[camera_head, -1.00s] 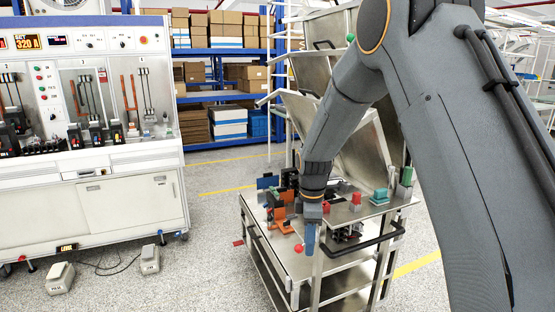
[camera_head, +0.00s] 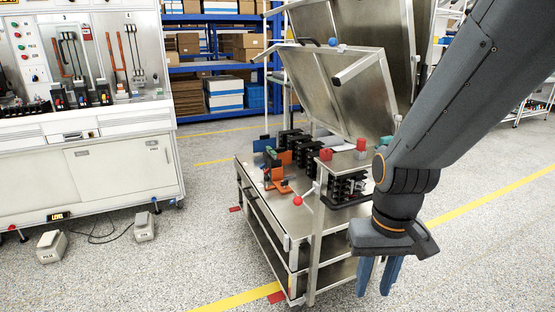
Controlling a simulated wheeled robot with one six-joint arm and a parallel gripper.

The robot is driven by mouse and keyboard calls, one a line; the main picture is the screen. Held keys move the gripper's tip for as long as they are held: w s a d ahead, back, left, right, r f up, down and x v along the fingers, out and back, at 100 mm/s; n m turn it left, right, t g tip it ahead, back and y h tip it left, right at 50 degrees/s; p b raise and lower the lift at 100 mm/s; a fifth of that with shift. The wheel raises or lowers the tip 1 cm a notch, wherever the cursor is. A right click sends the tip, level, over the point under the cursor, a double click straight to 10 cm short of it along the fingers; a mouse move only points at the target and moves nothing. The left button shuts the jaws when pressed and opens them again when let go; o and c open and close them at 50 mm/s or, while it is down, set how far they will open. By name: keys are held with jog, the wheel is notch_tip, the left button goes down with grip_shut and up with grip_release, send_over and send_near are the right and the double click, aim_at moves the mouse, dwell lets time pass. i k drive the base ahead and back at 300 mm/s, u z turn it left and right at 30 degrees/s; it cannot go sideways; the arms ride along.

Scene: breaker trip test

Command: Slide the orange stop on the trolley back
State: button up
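The trolley (camera_head: 318,220) is a metal cart in the middle of the view, with tilted metal panels above its top. An orange stop (camera_head: 280,186) sits on the left part of the trolley's top, near the front edge. Another orange piece (camera_head: 285,157) is behind it, beside black blocks. My gripper (camera_head: 376,292) hangs to the right of the trolley, pointing down, with its two blue fingers apart and nothing seen between them. It is well clear of the orange stop.
Black breaker-like units (camera_head: 345,190) and red blocks stand on the right part. A white test bench (camera_head: 100,170) is at left, with foot pedals (camera_head: 144,226) on the floor. Floor at right is open.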

aim_at(276, 172)
jog(key=k, duration=0.45)
jog(key=u, duration=0.95)
jog(key=i, duration=1.2)
jog(key=z, duration=0.55)
jog(key=i, duration=0.95)
jog(key=z, duration=0.75)
